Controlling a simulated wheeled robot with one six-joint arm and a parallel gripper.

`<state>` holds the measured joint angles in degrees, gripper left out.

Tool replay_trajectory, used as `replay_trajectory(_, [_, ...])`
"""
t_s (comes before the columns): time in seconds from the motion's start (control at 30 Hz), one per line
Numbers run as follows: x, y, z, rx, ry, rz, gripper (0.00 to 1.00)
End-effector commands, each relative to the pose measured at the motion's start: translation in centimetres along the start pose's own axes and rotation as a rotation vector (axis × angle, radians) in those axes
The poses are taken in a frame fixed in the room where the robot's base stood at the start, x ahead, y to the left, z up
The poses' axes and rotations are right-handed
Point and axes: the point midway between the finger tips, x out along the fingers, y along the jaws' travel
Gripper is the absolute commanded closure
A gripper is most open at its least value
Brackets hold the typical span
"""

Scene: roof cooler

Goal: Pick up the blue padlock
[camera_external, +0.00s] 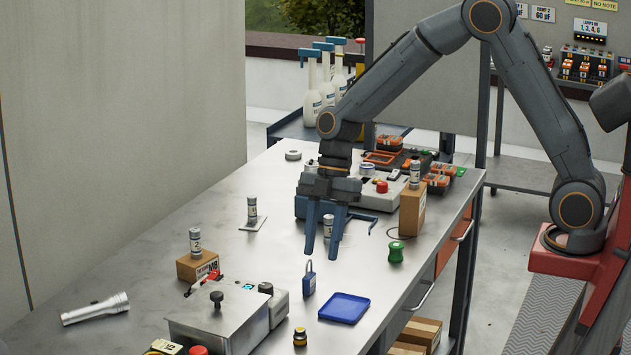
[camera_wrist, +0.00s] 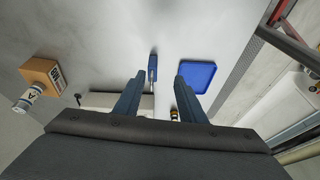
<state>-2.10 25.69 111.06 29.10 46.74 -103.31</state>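The blue padlock (camera_external: 309,284) is on the metal bench, left of the blue tray, with its grey shackle upward in the external view. My gripper (camera_external: 323,248) points down above the bench with its two blue fingers spread apart. It is empty, and its tips appear above the padlock in the external view. In the wrist view the padlock (camera_wrist: 153,60) shows just beyond my gripper (camera_wrist: 160,76), nearer the left finger. The exact height gap cannot be told. Nothing hides the padlock's body.
The shallow blue tray (camera_external: 345,308) lies close to the padlock's right. A grey metal box (camera_external: 225,315) stands front left, with a small black-and-yellow item (camera_external: 300,337) nearby. A green spool (camera_external: 396,253) and a cardboard box (camera_external: 412,210) stand right. Bare bench lies left of the padlock.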

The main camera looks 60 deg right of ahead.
Motion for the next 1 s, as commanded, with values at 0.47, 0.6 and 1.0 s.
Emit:
replay_trajectory(0.47, [2.5,1.2,-1.1,-0.112,0.031,-0.003,0.63])
replay_trajectory(0.6, [3.6,1.1,-1.1,-0.110,0.031,-0.004,0.63])
replay_trajectory(1.0, [7.7,1.3,-1.1,-0.110,0.030,-0.002,0.63])
